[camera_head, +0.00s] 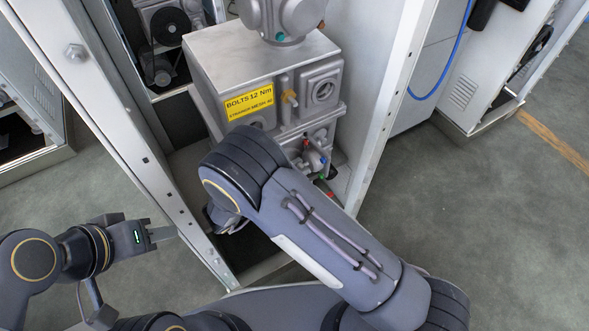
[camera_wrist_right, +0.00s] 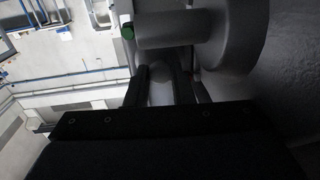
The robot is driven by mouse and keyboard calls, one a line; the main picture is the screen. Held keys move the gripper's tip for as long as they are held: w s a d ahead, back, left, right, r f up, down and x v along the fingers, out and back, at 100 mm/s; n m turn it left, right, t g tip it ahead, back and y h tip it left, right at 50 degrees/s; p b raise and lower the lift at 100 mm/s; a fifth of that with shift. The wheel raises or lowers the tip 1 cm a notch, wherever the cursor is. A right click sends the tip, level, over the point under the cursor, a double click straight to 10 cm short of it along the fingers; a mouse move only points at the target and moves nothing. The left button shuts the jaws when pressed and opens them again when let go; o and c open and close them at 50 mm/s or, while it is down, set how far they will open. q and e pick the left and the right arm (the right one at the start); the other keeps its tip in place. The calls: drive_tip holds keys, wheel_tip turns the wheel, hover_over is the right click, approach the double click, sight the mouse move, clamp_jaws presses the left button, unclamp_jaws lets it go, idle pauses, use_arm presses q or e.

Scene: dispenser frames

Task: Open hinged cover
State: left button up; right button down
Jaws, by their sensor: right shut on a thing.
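A grey metal dispenser unit (camera_head: 262,75) with a yellow label reading "BOLTS 12 Nm" stands inside an open cabinet frame. I cannot pick out the hinged cover; my right arm hides the unit's lower front in the head view. My right gripper (camera_wrist_right: 162,82) shows in the wrist view, its two dark fingers closed around a grey rounded part (camera_wrist_right: 160,64) below a larger grey housing (camera_wrist_right: 230,35). In the head view it is mostly hidden behind my arm. My left gripper (camera_head: 160,234) is away at the lower left, beside the frame post; its finger gap is unclear.
Pale frame posts stand left (camera_head: 120,120) and right (camera_head: 385,105) of the unit. Small valves with red and green parts (camera_head: 317,160) sit on its right side. A cabinet with a blue hose (camera_head: 440,85) stands further right. Open floor (camera_head: 490,220) lies at right.

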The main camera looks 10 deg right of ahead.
drive_tip(key=c, duration=1.3)
unclamp_jaws()
